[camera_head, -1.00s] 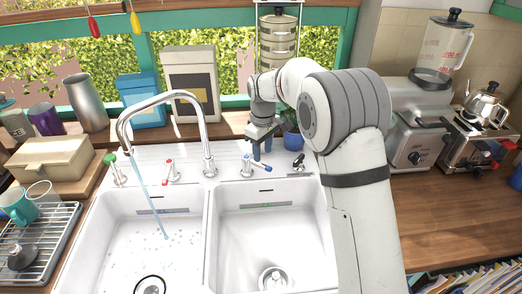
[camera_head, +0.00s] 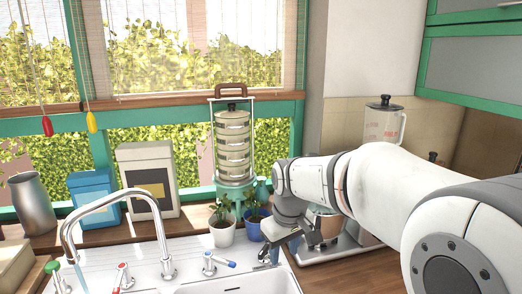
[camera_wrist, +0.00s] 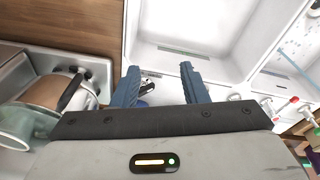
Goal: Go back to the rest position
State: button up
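My gripper (camera_head: 270,254) is low in the head view, just behind the sink's back edge and in front of the potted plants. In the wrist view my gripper (camera_wrist: 162,82) shows two blue fingers spread apart with nothing held between them. The white double sink (camera_head: 240,284) is partly cut off at the bottom of the head view. Its chrome faucet (camera_head: 158,215) stands at the left. A blue-tipped tap handle (camera_head: 218,262) is left of my gripper, apart from it. A red-tipped handle (camera_head: 122,278) is farther left.
White (camera_head: 165,205) and blue (camera_head: 95,208) containers stand on the sill. A blender jug (camera_head: 383,122) is at the right, and a green-framed cabinet (camera_head: 475,65) hangs upper right.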

jog(key=s+d+f+m, duration=0.1)
jog(key=s+d+m, duration=0.1)
jog(key=s, duration=0.4)
jog(key=s+d+f+m+t+b, duration=0.1)
jog(key=s+d+m, duration=0.1)
jog(key=s+d, duration=0.2)
jog(key=s+d+f+m, duration=0.1)
jog(key=s+d+m, duration=0.1)
jog(key=s, duration=0.6)
jog(key=shift+s+d+f+t+b, duration=0.3)
jog(key=shift+s+d+b, duration=0.1)
jog(key=shift+d, duration=0.4)
